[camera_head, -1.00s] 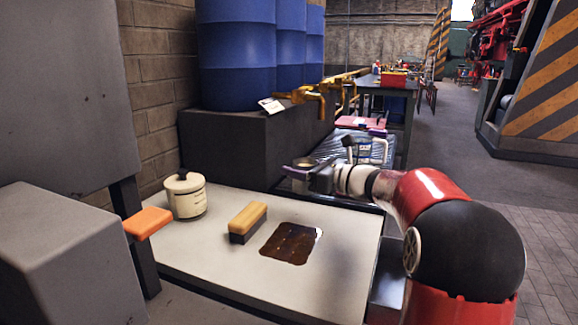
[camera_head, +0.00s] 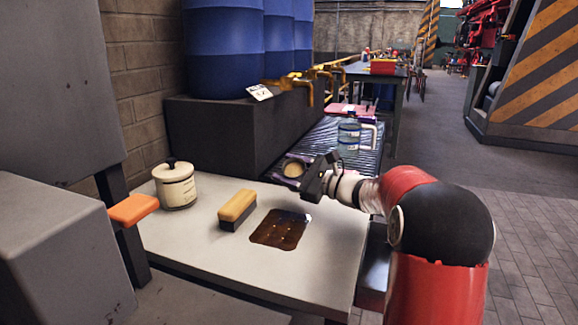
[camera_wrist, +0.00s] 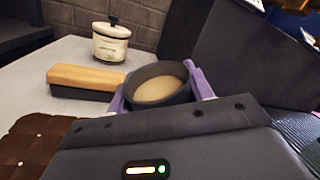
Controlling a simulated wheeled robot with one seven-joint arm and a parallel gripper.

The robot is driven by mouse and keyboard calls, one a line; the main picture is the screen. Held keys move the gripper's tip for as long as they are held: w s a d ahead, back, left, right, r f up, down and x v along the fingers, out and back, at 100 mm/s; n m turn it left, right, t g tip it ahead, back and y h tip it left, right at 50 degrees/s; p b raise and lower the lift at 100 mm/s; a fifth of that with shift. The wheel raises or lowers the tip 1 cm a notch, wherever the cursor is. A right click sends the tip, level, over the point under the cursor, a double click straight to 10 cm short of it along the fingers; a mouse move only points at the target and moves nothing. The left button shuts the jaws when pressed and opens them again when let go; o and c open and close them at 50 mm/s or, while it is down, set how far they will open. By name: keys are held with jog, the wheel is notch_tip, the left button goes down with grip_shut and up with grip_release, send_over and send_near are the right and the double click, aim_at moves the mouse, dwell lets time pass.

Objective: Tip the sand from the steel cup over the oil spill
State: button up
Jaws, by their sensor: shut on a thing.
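The steel cup (camera_head: 294,168) is held in my gripper (camera_head: 301,170), near the far right corner of the light bench top (camera_head: 200,255). In the wrist view the cup (camera_wrist: 133,98) sits between the purple fingers of my gripper (camera_wrist: 160,94), with pale sand (camera_wrist: 158,89) inside. The cup looks tilted somewhat in the head view, and the sand is still in it. The oil spill (camera_head: 281,229) is a dark brown, shiny patch on the bench top, below and left of the cup. It also shows at the left edge of the wrist view (camera_wrist: 30,145).
A wood-backed brush (camera_head: 237,209) lies left of the spill. A cream lidded pot (camera_head: 175,186) stands farther left. Behind my gripper, a clear jug (camera_head: 349,136) stands on a ribbed surface. Blue drums with brass taps stand on a dark plinth (camera_head: 220,135).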

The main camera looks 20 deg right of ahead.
jog(key=f+n, duration=0.1)
jog(key=n, duration=0.1)
jog(key=n+y+b, duration=0.1)
jog(key=n, duration=0.1)
jog(key=shift+s+a+f, duration=0.1)
jog(key=shift+f, duration=0.3)
jog(key=shift+f+n+b, duration=0.15)
jog(key=shift+n+b, duration=0.35)
jog(key=shift+n, duration=0.3)
jog(key=shift+s+f+n+y+b, duration=0.15)
jog(key=shift+n+y+b, duration=0.15)
jog(key=shift+n+b, duration=0.4)
jog(key=shift+a+n+b, duration=0.1)
jog(key=shift+n+b, duration=0.2)
jog(key=shift+b, duration=0.1)
